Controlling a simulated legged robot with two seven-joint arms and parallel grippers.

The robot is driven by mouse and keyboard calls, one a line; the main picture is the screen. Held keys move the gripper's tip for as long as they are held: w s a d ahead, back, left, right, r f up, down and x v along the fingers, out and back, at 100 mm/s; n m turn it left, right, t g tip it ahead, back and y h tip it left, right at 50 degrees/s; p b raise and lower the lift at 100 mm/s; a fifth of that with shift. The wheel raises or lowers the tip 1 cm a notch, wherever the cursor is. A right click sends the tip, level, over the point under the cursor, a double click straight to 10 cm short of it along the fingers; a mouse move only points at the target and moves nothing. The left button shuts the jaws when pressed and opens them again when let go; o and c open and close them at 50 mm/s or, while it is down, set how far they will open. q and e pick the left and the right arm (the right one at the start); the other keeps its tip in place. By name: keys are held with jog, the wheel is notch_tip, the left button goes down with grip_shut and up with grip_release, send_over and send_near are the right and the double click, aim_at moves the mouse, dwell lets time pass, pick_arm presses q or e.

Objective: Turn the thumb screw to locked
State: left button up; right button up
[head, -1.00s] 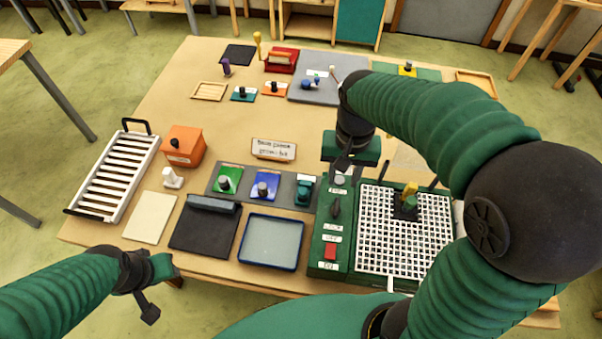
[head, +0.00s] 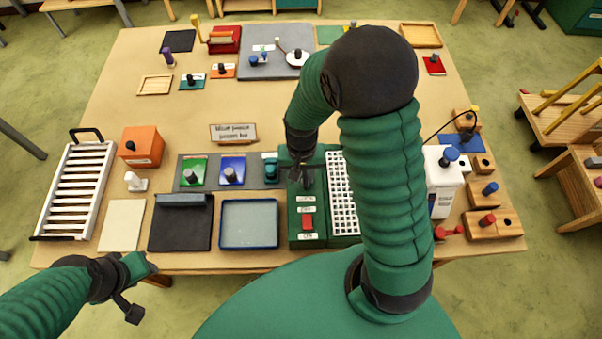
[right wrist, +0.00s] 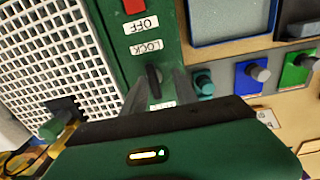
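The thumb screw (right wrist: 153,80) is a black upright handle on the green control panel (right wrist: 172,55), shown in the right wrist view. Its handle lies roughly along the panel, between the white LOCK label (right wrist: 146,47) and another label (right wrist: 161,104) that is partly hidden. My right gripper (right wrist: 158,82) is open, with one finger on each side of the handle; I cannot tell whether they touch it. In the head view my right gripper (head: 306,182) is over the panel and mostly covers the screw. My left gripper (head: 136,288) hangs at the lower left, away from the panel; its fingers are unclear.
The red switch (head: 308,222) sits on the same panel near the OFF and ON labels. A white grid (head: 342,200) adjoins the panel. A blue-rimmed tray (head: 249,246) and a teal knob block (head: 270,168) stand close on the left. The table's middle is clear.

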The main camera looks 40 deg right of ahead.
jog(key=shift+s+d+f, duration=0.1)
jog(key=shift+s+d, duration=0.05)
jog(key=shift+d, duration=0.1)
jog(key=shift+s+d+f, duration=0.1)
jog(key=shift+d, duration=0.4)
jog(key=shift+w+d+f, duration=0.1)
jog(key=shift+w+d, duration=0.1)
jog(key=shift+d, duration=0.05)
jog(key=c, duration=0.4)
jog(key=shift+a, duration=0.2)
jog(key=c, duration=0.3)
jog(key=shift+a, duration=0.3)
grip_shut()
pick_arm(q)
jog(key=shift+s+d+r, duration=0.1)
jog(key=shift+d+r, duration=0.05)
jog(key=shift+d, duration=0.55)
pick_arm(e)
jog(key=shift+d, duration=0.15)
